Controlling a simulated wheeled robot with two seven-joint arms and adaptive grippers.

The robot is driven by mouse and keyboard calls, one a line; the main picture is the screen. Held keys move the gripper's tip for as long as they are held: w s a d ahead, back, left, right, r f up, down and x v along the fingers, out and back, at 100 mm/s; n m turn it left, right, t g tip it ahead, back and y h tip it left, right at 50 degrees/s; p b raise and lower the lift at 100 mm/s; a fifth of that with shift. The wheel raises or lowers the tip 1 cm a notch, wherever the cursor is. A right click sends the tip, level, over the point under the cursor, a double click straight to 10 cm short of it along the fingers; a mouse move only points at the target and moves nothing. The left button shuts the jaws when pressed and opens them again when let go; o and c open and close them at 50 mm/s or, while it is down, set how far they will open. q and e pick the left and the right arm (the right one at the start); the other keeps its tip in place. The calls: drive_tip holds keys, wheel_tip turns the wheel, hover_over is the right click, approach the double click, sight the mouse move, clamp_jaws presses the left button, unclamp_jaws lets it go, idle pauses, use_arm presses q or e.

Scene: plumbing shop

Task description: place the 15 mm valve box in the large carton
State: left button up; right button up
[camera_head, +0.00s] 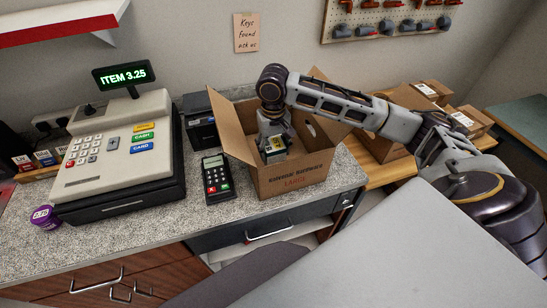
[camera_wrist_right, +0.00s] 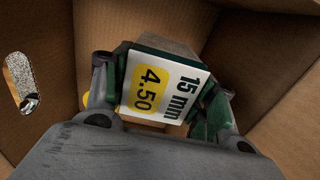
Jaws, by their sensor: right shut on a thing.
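The gripper is shut on the 15 mm valve box (camera_wrist_right: 168,85). The box has a white label reading "15 mm" and a yellow "4.50" patch, with dark green sides. Brown carton walls surround it in the right wrist view. I cannot tell whether the box touches the carton floor. My left gripper is not in view.
A card terminal (camera_head: 217,178) lies just left of the carton, and a cash register (camera_head: 120,155) stands further left. A dark box (camera_head: 200,122) is behind the terminal. Small brown cartons (camera_head: 470,121) sit to the right. Some counter in front is clear.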

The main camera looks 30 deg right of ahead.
sight(273, 158)
drive_tip(key=shift+f, duration=0.1)
drive_tip(key=shift+f, duration=2.4)
drive_tip(key=o, duration=1.3)
drive_tip(key=shift+f, duration=0.1)
drive_tip(key=shift+c, duration=0.2)
wheel_tip(273, 158, up, 12)
drive_tip(key=shift+r, duration=0.15)
